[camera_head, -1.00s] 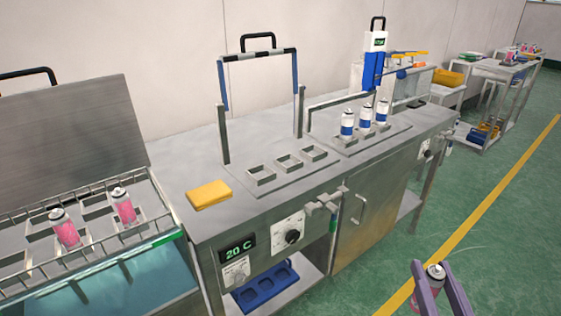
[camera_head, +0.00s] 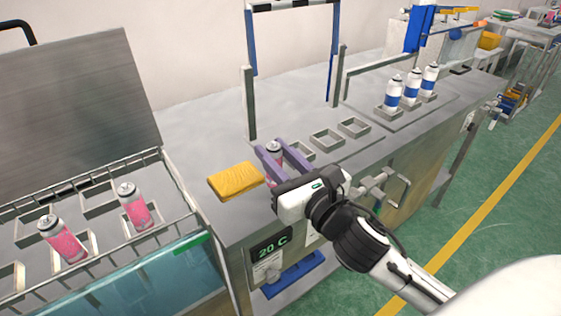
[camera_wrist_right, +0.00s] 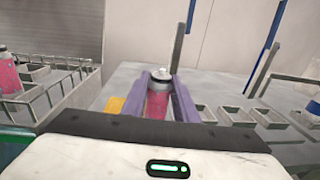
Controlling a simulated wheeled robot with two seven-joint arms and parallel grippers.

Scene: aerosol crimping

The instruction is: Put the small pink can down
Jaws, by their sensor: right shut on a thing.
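My right gripper (camera_head: 277,158) is shut on a small pink can (camera_head: 274,151) with a silver top. The can is upright between the purple fingers, over the front of the steel bench, left of the visible square holders (camera_head: 327,139). The wrist view also shows the can (camera_wrist_right: 158,100) between the fingers (camera_wrist_right: 160,98), with several empty holders to its right. The fingers and wrist hide the can's lower part, so I cannot tell whether it touches the bench or a holder. My left gripper is not in view.
A yellow sponge (camera_head: 236,181) lies on the bench just left of the gripper. Two other pink cans (camera_head: 62,239) stand in the wire-railed bath at left. Several white-blue cans (camera_head: 411,87) stand farther right. A metal frame (camera_head: 249,103) rises behind the holders.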

